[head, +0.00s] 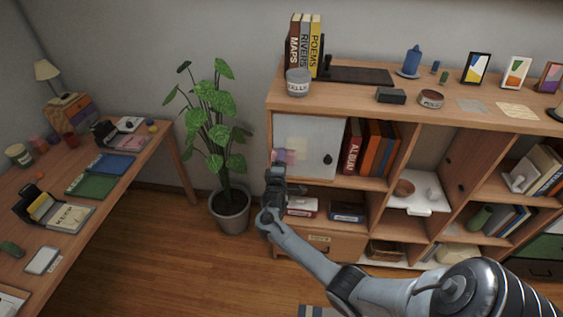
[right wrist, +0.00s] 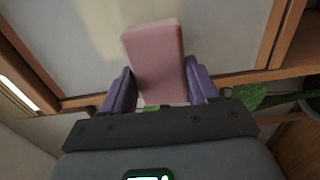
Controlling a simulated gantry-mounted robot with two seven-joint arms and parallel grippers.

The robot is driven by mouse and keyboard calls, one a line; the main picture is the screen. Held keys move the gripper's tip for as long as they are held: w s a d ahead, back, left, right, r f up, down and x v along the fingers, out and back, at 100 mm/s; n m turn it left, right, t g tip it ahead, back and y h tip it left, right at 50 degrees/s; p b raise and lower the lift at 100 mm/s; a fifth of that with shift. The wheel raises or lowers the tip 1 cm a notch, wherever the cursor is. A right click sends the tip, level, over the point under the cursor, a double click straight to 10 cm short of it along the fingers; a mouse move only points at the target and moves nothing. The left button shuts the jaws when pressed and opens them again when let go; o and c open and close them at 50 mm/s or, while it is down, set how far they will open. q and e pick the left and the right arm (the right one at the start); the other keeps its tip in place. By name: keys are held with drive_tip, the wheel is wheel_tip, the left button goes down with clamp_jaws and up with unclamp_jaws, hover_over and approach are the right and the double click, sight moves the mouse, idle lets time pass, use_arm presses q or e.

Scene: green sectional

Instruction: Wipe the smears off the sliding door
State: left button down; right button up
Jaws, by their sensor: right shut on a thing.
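The white sliding door (head: 315,137) with a dark oval pull closes the upper left compartment of the wooden shelf unit. My right gripper (head: 279,166) is at the door's lower left corner. It is shut on a pink block (right wrist: 157,62), which sits between its two purple fingers in the right wrist view. The block's far end is at or close to the door face; I cannot tell whether it touches. A pale yellowish smear (right wrist: 108,35) shows on the door beside the block in the right wrist view. My left gripper is not in view.
A potted plant (head: 229,211) stands just left of the shelf unit (head: 375,109), near my right gripper. Books and a grey tin (head: 298,82) stand on top above the door. A cluttered desk (head: 138,160) is at the left. Open floor lies between.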

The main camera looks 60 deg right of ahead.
sight(294, 160)
drive_tip(key=shift+w+d, duration=0.25)
drive_tip(key=shift+d, duration=0.25)
drive_tip(key=shift+s+d+r+p, duration=0.1)
drive_tip(key=shift+s+r+p, duration=0.1)
drive_tip(key=shift+s+p, duration=0.2)
drive_tip(key=shift+s+d+p, duration=0.25)
drive_tip(key=shift+s+p, duration=0.4)
drive_tip(key=shift+s+d+f+p, duration=0.1)
drive_tip(key=shift+s+d+p, duration=0.1)
drive_tip(key=shift+s+p, duration=0.2)
drive_tip(key=shift+s+d+f+p, duration=0.15)
drive_tip(key=shift+s+p, duration=0.15)
drive_tip(key=shift+s, duration=0.2)
drive_tip(key=shift+s+r, duration=0.1)
drive_tip(key=shift+r, duration=0.05)
